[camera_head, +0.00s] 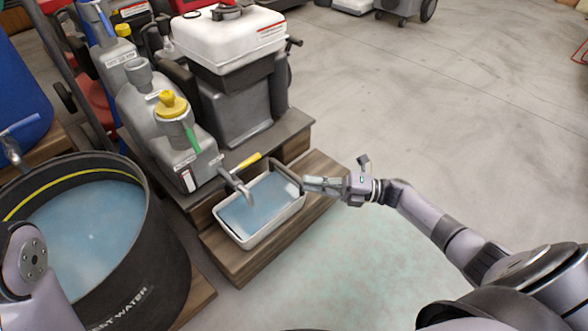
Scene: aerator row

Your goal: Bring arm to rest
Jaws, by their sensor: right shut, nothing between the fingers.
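My right arm (435,215) comes in from the lower right and reaches out to the left. Its right gripper (306,184) is shut and empty, at the right rim of a white tub (243,240) of bluish water; I cannot tell whether it touches the rim. Part of my left arm (35,262) shows at the lower left edge, in front of a round black tank. My left gripper is outside the picture.
The black tank (165,262) of water stands at the left. A grey machine with a yellow cap (172,103) and a yellow-handled spout (245,162) stands behind the tub on wooden steps (315,165). A white-topped unit (225,38) stands behind.

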